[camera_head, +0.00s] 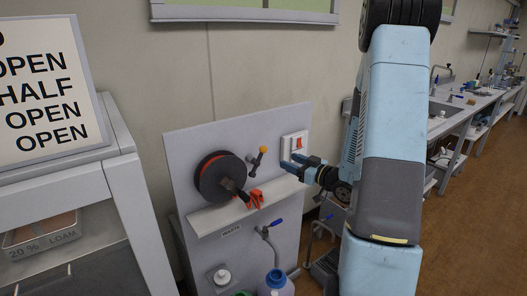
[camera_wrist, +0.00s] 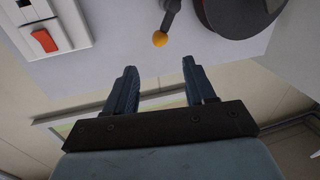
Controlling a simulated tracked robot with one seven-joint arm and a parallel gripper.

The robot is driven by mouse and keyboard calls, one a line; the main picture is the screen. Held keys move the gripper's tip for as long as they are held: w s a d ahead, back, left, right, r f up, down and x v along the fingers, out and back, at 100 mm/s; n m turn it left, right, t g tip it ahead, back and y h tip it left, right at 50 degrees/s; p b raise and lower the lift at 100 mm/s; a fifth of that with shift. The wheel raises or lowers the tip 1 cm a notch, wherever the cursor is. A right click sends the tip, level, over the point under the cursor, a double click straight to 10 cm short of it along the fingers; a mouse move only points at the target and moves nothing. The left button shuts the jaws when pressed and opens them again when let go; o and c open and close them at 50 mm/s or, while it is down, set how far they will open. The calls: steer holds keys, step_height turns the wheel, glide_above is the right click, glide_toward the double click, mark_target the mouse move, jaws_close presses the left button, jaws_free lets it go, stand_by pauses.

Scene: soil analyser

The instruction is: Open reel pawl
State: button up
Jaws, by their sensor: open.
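The dark round reel (camera_head: 222,177) is mounted on the grey upright panel, with its edge showing in the wrist view (camera_wrist: 240,15). A short dark lever with a yellow-orange knob (camera_head: 262,150) sits just right of the reel and looks like the pawl. Its knob (camera_wrist: 160,39) also shows in the wrist view, a little beyond my fingertips and roughly centred between them. My gripper (camera_head: 289,161) is open and empty, right of the lever and apart from it. Both blue fingers show in the wrist view (camera_wrist: 160,66).
A white switch plate with a red rocker (camera_head: 299,143) is close to my fingers. A white cabinet (camera_head: 120,165) stands left.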

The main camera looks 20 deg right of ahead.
mark_target(264, 150)
steer(key=x, duration=1.3)
steer(key=shift+w+a, duration=0.15)
steer(key=shift+w, duration=0.15)
jaws_close()
